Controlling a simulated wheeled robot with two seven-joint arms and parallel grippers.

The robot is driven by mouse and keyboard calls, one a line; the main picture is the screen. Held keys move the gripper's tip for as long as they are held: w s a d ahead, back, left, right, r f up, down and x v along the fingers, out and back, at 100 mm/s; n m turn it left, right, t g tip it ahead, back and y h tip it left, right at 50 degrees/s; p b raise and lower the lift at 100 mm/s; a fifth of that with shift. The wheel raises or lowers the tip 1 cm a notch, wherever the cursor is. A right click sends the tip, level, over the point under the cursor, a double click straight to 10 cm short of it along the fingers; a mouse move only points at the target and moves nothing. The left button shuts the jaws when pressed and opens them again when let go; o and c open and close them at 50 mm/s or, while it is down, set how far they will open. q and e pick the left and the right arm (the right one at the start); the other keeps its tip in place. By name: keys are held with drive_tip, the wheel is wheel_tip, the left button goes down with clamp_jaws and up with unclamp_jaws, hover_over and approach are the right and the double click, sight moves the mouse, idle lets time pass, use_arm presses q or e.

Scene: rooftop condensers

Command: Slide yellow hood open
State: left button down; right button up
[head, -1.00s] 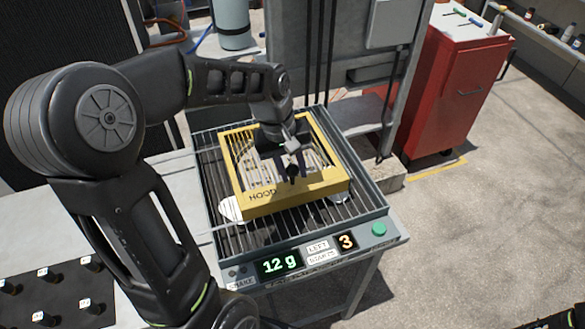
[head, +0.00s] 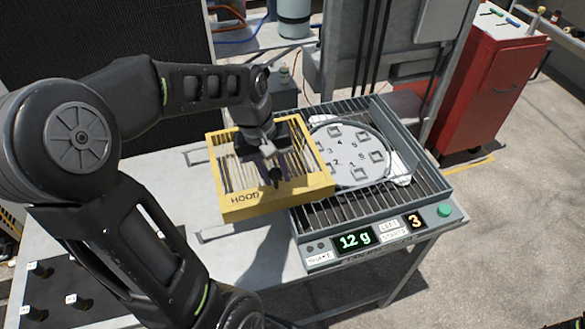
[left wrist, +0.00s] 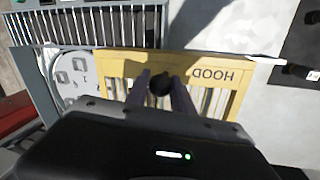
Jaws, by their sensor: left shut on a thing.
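The yellow hood (head: 280,204) is a slatted frame marked HOOD. In the head view it lies partly over the left side of the grey machine (head: 433,208) and partly over the bench to its left. A round plate with numbered square pockets (head: 352,152) shows uncovered to the hood's right. My left gripper (head: 273,172) is over the hood, shut on its dark knob. The left wrist view shows the fingers around the knob (left wrist: 159,83) and the hood (left wrist: 228,74) beneath. My right gripper is in neither view.
The machine's front panel reads 12 g and 3, with a green button (head: 444,210). The pale bench (head: 250,265) left of the machine is mostly clear. A black mat with several knobs (head: 75,290) lies front left. A red cabinet (head: 490,90) stands back right.

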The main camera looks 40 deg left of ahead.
sight(254, 193)
use_arm(q)
drive_tip(key=s+a, duration=0.2)
drive_tip(key=s, duration=0.1)
drive_tip(key=s+a, duration=0.1)
drive_tip(key=s, duration=0.1)
drive_tip(key=shift+s+a, duration=0.1)
drive_tip(key=shift+a, duration=0.2)
drive_tip(key=c, duration=1.1)
unclamp_jaws()
drive_tip(key=shift+r, duration=0.1)
wheel_tip(254, 193, up, 8)
drive_tip(key=s+a, duration=0.1)
drive_tip(key=shift+f, duration=0.25)
